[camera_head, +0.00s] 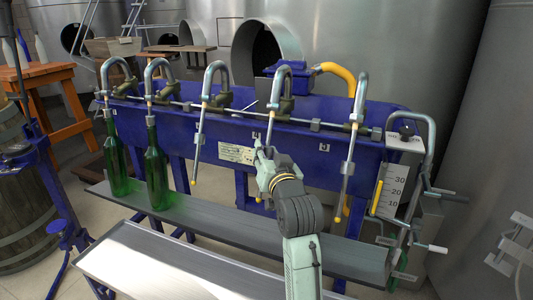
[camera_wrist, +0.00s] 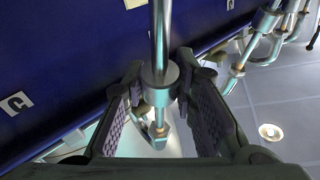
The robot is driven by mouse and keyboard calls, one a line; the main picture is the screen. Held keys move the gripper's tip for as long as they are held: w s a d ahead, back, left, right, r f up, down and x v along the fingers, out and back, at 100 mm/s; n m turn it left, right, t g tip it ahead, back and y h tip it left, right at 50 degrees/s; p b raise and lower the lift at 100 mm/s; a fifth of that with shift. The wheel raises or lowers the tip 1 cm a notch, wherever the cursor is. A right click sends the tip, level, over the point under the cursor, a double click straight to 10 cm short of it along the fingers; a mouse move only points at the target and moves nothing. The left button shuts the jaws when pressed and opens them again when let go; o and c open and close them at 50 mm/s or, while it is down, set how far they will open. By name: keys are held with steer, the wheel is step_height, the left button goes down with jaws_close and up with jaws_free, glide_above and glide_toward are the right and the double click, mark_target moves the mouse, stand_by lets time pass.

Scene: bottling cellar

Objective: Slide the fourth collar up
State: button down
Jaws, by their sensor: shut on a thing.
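The fourth filling tube from the left (camera_head: 276,90) hangs from its curved pipe on the blue trough. My gripper (camera_head: 262,152) is at this tube, below the horizontal rod, and hides part of it in the head view. In the wrist view, the fourth collar (camera_wrist: 160,78), a short metal sleeve, sits around the tube (camera_wrist: 159,30) between the two jaws. My gripper (camera_wrist: 158,95) is shut on the collar. The tube runs on below it to a tip. In the head view, the collar itself is hidden by my gripper.
The third tube (camera_head: 198,145) and fifth tube (camera_head: 349,165) hang free on either side. Green bottles stand under the first (camera_head: 115,160) and second (camera_head: 156,170) spouts. A long grey shelf (camera_head: 235,228) runs below. A crank and scale (camera_head: 394,185) are at the right end.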

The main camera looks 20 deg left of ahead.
mark_target(272, 123)
steer(key=w+r+p, duration=0.1)
steer(key=r, duration=0.1)
steer(key=r+p, duration=0.2)
steer(key=w+r+p, duration=0.1)
steer(key=r+p, duration=0.1)
steer(key=shift+w+r, duration=0.25)
steer(key=shift+w, duration=0.1)
steer(key=shift+w+d+r, duration=0.1)
steer(key=shift+w+r, duration=0.1)
steer(key=shift+r, duration=0.1)
steer(key=c, duration=1.3)
jaws_free()
steer(key=shift+f, duration=0.1)
steer(key=v, duration=1.2)
